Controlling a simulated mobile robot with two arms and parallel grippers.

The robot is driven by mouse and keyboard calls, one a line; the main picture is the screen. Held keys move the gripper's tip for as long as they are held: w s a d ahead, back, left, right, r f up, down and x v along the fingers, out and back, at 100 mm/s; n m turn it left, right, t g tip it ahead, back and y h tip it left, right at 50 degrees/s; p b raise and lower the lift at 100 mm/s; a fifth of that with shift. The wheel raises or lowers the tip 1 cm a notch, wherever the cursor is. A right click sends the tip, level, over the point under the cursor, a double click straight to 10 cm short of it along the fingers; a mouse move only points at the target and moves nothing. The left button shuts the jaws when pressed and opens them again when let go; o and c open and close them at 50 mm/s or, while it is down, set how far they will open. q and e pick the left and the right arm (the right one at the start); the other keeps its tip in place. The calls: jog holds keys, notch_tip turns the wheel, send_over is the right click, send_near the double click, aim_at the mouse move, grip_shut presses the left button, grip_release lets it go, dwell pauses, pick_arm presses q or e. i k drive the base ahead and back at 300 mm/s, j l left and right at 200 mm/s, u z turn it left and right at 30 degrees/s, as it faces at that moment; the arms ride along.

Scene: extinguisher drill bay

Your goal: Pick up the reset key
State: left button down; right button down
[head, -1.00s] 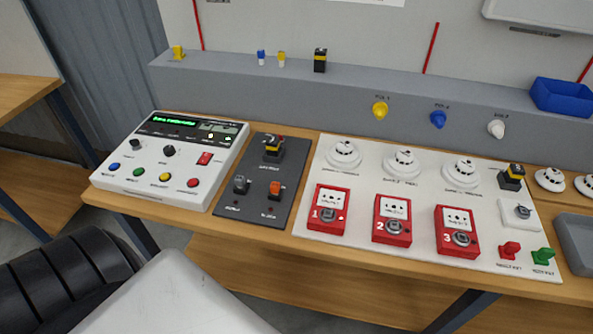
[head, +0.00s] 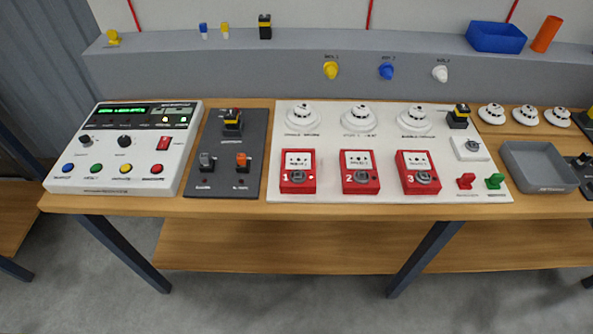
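Neither of my grippers is in view.
A white control panel (head: 125,172) and a dark switch plate (head: 222,180) sit on the left of the wooden bench (head: 330,208). A grey tray (head: 540,168) is right of the board. A blue bin (head: 496,38) and an orange cylinder (head: 547,33) are on the back ledge. The floor in front is clear.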

aim_at(467, 178)
jog(key=z, duration=1.25)
